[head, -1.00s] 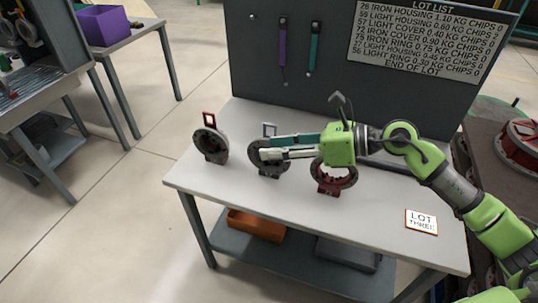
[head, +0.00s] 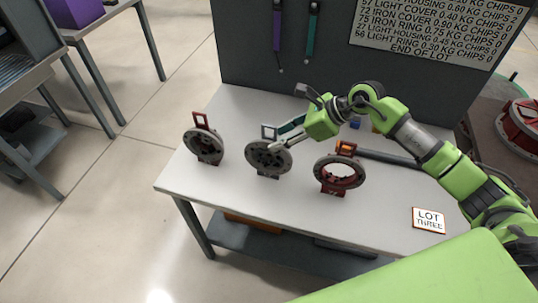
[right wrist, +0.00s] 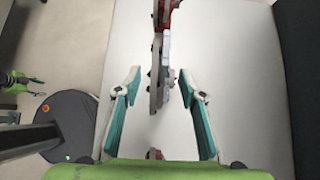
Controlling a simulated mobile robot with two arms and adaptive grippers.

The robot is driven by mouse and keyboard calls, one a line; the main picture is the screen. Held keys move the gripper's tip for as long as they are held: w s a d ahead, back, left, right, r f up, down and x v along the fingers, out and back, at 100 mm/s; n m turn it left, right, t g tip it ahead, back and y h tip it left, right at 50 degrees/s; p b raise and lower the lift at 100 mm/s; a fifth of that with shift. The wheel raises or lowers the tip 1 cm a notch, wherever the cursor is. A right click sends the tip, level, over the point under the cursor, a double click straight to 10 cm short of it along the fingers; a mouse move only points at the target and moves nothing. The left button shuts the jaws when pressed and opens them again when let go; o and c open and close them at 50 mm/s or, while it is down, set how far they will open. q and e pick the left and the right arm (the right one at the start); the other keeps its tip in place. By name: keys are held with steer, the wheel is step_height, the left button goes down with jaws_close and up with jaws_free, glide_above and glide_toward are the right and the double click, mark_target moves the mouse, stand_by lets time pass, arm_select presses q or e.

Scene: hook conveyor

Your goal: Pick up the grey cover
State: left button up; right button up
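The grey cover (head: 268,160), a dark round disc with a grey square handle on top, stands upright in the middle of the row on the table. My right gripper (head: 282,145) reaches it from the right, with its fingers at the upper right part of the disc in the head view. In the right wrist view the gripper (right wrist: 159,72) is open, one finger on each side of the cover (right wrist: 156,92), which is seen edge-on between them. Gaps show on both sides. My left gripper is not in view.
A disc with a red handle (head: 207,145) stands left of the cover. A lot card (head: 429,219) lies at the table's right. The front of the white table (head: 240,195) is clear.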

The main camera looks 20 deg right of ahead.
steer(key=shift+w+a+f, duration=0.2)
steer(key=shift+w+f, duration=0.05)
steer(key=shift+f, duration=0.05)
steer(key=shift+w+a+f+p, duration=0.2)
steer(key=shift+a+f+p, duration=0.5)
steer(key=shift+f+p, duration=0.4)
steer(key=shift+p+x, duration=0.3)
steer(key=shift+x, duration=0.8)
steer(key=shift+w+f, duration=0.15)
steer(key=shift+f, duration=0.05)
steer(key=c, duration=0.9)
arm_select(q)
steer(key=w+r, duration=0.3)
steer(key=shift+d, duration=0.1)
arm_select(e)
jaws_close()
